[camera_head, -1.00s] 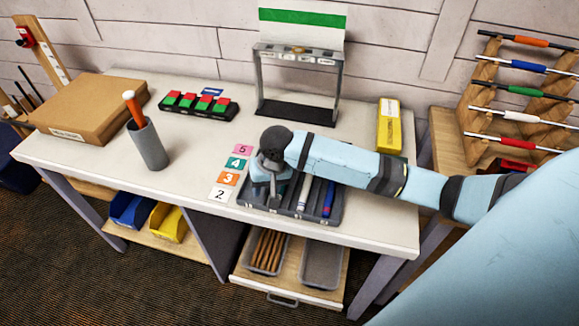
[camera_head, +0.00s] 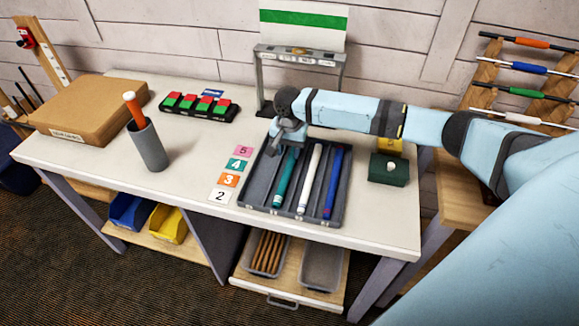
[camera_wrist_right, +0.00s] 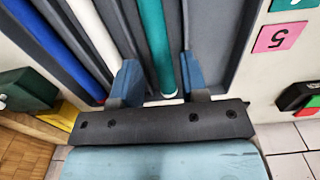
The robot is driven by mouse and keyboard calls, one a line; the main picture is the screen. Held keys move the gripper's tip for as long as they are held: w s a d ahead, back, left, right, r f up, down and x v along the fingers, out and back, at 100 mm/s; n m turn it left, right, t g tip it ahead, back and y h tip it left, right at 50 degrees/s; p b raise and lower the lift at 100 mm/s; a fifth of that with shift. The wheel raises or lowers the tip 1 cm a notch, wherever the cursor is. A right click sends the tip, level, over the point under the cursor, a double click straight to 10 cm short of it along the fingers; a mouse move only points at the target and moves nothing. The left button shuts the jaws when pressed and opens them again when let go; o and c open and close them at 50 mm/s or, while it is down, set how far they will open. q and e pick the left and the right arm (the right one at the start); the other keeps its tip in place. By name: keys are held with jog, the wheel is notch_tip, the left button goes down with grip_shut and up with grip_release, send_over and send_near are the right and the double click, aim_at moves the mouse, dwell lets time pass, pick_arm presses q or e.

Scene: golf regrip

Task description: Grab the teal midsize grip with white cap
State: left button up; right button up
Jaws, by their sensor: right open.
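The teal grip (camera_head: 286,177) lies lengthwise in a grey divided tray (camera_head: 252,192) on the workbench, with a white grip (camera_head: 310,176) and a blue grip (camera_head: 333,182) in lanes to its right. A pale cap shows at the teal grip's near end. My right gripper (camera_head: 287,146) is at the tray's far end, over the far end of the teal grip. In the right wrist view my open right gripper (camera_wrist_right: 160,86) has one finger on each side of the teal grip (camera_wrist_right: 154,42). Contact cannot be told. My left gripper is out of view.
The tray's leftmost lane is empty. Numbered cards (camera_head: 229,180) lie left of the tray, a dark green box (camera_head: 388,170) to its right. A display stand (camera_head: 262,85) rises behind. A grey cup (camera_head: 148,147) and red-green buttons (camera_head: 198,107) stand further left.

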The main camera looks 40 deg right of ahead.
aim_at(289, 164)
jog(key=f, duration=0.5)
jog(key=shift+s+a+f, duration=0.2)
jog(key=shift+s+f, duration=0.1)
jog(key=shift+s, duration=0.05)
jog(key=shift+c, duration=0.4)
jog(key=c, duration=0.6)
